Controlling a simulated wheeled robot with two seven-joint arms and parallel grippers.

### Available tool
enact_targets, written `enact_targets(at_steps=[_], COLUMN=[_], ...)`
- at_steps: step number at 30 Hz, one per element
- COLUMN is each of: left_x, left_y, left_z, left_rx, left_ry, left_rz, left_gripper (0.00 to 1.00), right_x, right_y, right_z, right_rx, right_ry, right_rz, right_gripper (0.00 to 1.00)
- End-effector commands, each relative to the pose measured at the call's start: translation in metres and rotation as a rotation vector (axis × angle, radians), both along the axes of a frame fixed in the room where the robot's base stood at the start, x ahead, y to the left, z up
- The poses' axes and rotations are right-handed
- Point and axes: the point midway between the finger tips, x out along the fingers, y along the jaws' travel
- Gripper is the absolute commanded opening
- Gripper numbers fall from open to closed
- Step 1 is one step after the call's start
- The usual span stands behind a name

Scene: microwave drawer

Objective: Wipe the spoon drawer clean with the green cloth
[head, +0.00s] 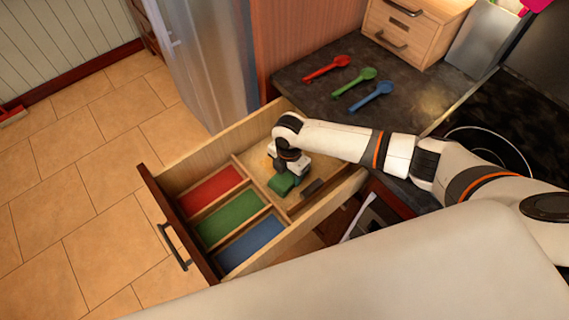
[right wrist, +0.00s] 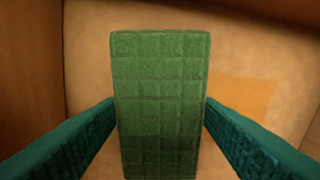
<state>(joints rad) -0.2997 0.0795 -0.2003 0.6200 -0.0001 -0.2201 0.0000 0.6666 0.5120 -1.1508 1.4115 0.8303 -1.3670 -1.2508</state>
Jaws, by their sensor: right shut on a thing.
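The spoon drawer (head: 172,180) is pulled open, with red, green and blue compartments at its front and a plain wooden compartment behind them. My right gripper (head: 288,178) reaches down into the plain compartment, shut on the green cloth (head: 281,186). In the right wrist view the cloth (right wrist: 160,100) is a thick green block with a grid pattern between the two fingers, over the wooden drawer floor. An orange-brown stain (right wrist: 243,96) shows on the floor to the right of the cloth. My left gripper is not in view.
Red (head: 327,67), green (head: 354,88) and blue spoons (head: 371,96) lie on the dark counter behind the drawer. A small dark block (head: 312,187) is in the drawer, right of the cloth. A wooden box (head: 410,30) and a cooktop (head: 490,145) are farther right.

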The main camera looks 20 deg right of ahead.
Motion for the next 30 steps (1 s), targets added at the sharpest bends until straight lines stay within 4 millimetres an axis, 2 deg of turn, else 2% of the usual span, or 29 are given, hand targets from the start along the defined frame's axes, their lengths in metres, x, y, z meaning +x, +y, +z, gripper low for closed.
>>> enact_targets(at_steps=[5, 12, 30], left_x=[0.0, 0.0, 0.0], left_y=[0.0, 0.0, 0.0], left_z=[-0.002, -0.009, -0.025], left_rx=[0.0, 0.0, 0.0], left_ry=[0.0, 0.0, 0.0], left_rz=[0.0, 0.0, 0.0], left_gripper=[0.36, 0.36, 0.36], right_x=[0.001, 0.016, 0.041], right_y=[0.0, 0.006, 0.015], right_z=[-0.002, 0.0, -0.001], right_rx=[-0.002, 0.0, 0.001], right_ry=[0.002, -0.001, -0.003], right_rz=[0.0, 0.0, 0.0], right_gripper=[0.4, 0.4, 0.4])
